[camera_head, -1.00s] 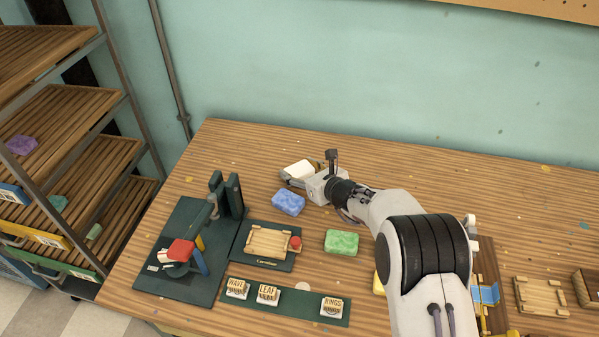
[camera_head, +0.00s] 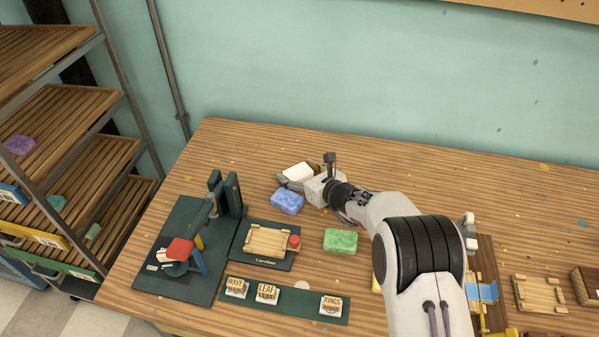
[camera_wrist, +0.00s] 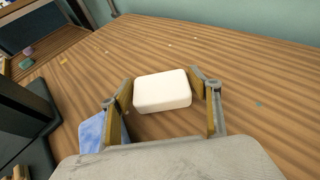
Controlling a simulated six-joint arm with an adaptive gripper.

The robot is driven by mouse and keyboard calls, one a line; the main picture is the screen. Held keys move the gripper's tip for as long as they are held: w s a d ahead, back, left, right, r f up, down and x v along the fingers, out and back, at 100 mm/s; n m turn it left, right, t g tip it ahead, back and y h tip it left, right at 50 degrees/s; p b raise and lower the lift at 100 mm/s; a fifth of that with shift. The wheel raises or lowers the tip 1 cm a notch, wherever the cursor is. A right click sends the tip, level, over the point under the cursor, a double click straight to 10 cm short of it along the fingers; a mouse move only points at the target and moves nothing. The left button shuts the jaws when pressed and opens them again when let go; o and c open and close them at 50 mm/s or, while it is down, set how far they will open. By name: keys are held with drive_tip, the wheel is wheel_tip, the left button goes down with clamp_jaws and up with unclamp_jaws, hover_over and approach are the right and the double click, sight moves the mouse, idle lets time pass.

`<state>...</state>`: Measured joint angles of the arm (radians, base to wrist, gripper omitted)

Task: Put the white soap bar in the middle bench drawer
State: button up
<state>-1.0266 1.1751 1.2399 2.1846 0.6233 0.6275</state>
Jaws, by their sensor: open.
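The white soap bar (camera_head: 298,172) lies on the bench top towards the back, behind the blue soap. In the wrist view the white soap bar (camera_wrist: 162,91) sits between the two fingers of my gripper (camera_wrist: 167,108). My gripper (camera_head: 306,178) is open, with one finger on each side of the bar. A narrow gap shows on the right side; on the left, finger and bar look very close, and I cannot tell whether they touch. The middle bench drawer is not in view.
The blue soap (camera_head: 287,201) lies close beside my gripper. A green soap (camera_head: 340,241) lies nearer the front. A dark green press (camera_head: 190,250) and a wooden mould (camera_head: 267,242) stand to the left. A slatted rack (camera_head: 70,120) is far left. The back right bench top is clear.

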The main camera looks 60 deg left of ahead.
drive_tip(key=shift+r, duration=0.15)
drive_tip(key=shift+d, duration=0.15)
drive_tip(key=shift+d+r, duration=0.25)
drive_tip(key=shift+d, duration=0.1)
drive_tip(key=shift+v, duration=5.45)
drive_tip(key=shift+d, duration=0.1)
